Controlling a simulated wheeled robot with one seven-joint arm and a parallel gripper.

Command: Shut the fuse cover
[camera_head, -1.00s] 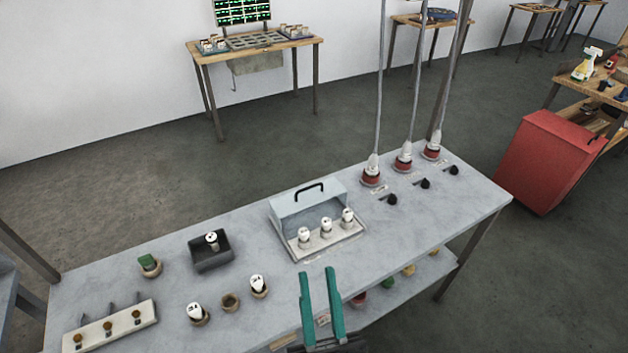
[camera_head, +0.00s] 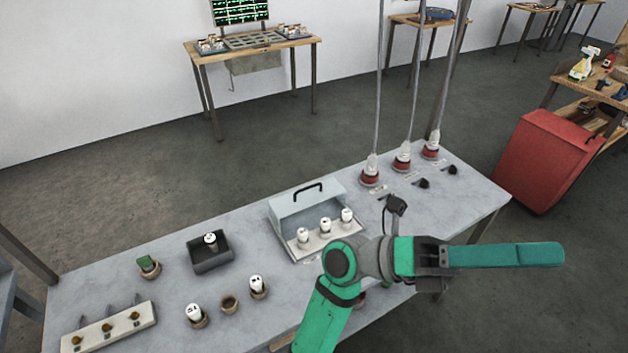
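The fuse cover (camera_head: 290,202) is a pale grey-blue hood with a black handle on top. It stands tilted up and open at the back of its white fuse base (camera_head: 318,245). Several white fuses (camera_head: 325,226) stand in a row on the base in front of the cover, exposed. My gripper (camera_head: 540,255) is right of the fuse box, over the table's front right edge, with its green fingers pointing right. The fingers overlap from this side, so the gap between them is hidden. My gripper is well apart from the cover.
Three red-based connectors (camera_head: 371,178) with upright cables and dark knobs stand behind my arm. A dark grey tray (camera_head: 210,252) and small round cups (camera_head: 230,303) lie left of the box. A red cabinet (camera_head: 548,163) stands at right. Bare tabletop lies left of the cover.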

